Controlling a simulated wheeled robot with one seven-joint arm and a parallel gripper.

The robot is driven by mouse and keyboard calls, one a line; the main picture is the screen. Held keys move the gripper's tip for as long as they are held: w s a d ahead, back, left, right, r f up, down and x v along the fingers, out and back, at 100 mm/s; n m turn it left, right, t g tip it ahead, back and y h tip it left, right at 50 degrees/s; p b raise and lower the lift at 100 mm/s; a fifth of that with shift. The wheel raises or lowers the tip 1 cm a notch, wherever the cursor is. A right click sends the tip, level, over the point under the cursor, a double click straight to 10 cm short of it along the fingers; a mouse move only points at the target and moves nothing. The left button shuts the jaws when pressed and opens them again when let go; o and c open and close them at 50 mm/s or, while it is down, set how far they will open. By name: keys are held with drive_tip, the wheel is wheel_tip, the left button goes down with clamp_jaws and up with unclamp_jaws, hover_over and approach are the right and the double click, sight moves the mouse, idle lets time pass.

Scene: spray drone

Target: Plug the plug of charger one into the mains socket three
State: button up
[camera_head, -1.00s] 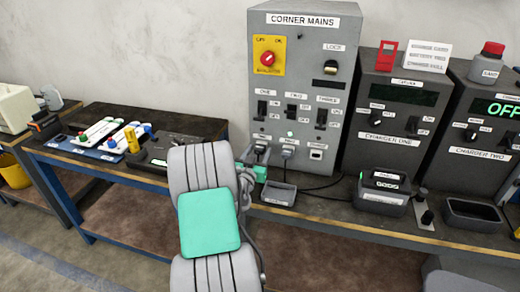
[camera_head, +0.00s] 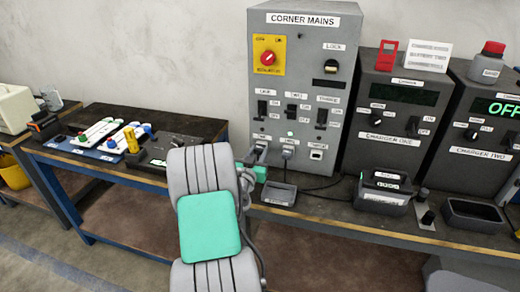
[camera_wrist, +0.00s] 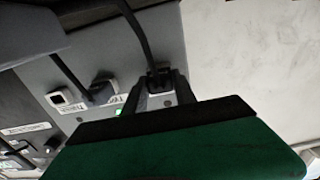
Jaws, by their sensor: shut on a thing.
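The grey corner mains box (camera_head: 345,90) stands at the back of the bench with a row of sockets low on its front. My gripper (camera_wrist: 161,88) is at the socket on the row's left end in the head view, with its fingers closed around a dark plug (camera_wrist: 158,76). The plug is at the socket face; how deep it sits is hidden. A second plug (camera_head: 288,152) with a cable is in the middle socket. Mains socket three (camera_head: 317,155) at the right end looks empty; it also shows in the wrist view (camera_wrist: 60,97). Charger one (camera_head: 388,115) stands right of the box.
A small grey tray (camera_head: 280,194) lies below the sockets, with a black cable beside it. Charger two (camera_head: 485,120) and battery cradles (camera_head: 381,198) stand to the right. A side bench (camera_head: 130,120) with coloured tools is at left.

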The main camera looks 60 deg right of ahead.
sight(258, 153)
clamp_jaws()
idle(0.4)
drive_tip(key=shift+s+a+b, duration=0.15)
drive_tip(key=shift+a+b, duration=0.55)
drive_tip(key=shift+a, duration=0.3)
drive_tip(key=shift+s+a+b, duration=0.2)
drive_tip(key=shift+a+b, duration=0.45)
drive_tip(key=shift+a, duration=0.3)
drive_tip(key=shift+s+a+b, duration=0.15)
drive_tip(key=shift+a+b, duration=0.55)
drive_tip(key=shift+a, duration=0.3)
